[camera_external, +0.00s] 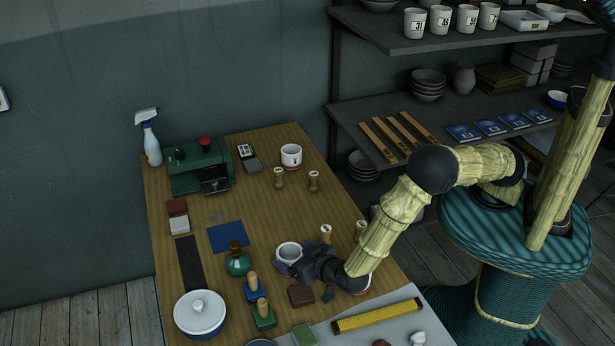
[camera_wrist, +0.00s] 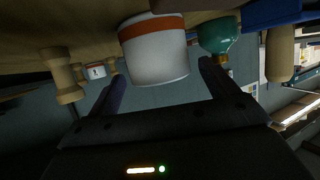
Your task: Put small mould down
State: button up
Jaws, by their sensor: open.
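A white round mould (camera_external: 289,251) with an open top stands upright on the wooden table, right by my gripper (camera_external: 303,276). In the wrist view, which is upside down, a white mould with an orange band (camera_wrist: 155,55) shows between and beyond the two dark fingers of my gripper (camera_wrist: 163,75). The fingers are apart and I see a gap to the mould's sides. I cannot tell how far it reaches between them. A similar white pot with a dark mark (camera_external: 291,156) stands at the table's far end. Another white, red-edged piece (camera_external: 362,284) is partly hidden behind my arm.
Wooden pegs (camera_external: 326,234) stand just behind my gripper. Bare table (camera_external: 275,212) shows beyond the mould.

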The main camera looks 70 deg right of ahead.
jog(key=v, duration=1.1)
dwell(0.4)
jog(key=w+d+r+n+g+y, duration=0.25)
jog(key=w+d+r+y, duration=0.45)
jog(key=w+d, duration=0.5)
jog(key=s+d+r+n+g+h, duration=0.1)
jog(key=s+d+g, duration=0.2)
jog(key=s+d, duration=0.6)
jog(key=s+d+r+n+g, duration=0.1)
jog(key=s+d+g, duration=0.3)
jog(key=s+d, duration=0.6)
jog(key=d+r, duration=0.1)
jog(key=d, duration=0.5)
jog(key=shift+s+d+r+h, duration=0.15)
jog(key=shift+d+r+h, duration=0.05)
jog(key=shift+d+h, duration=0.2)
jog(key=shift+o, duration=0.3)
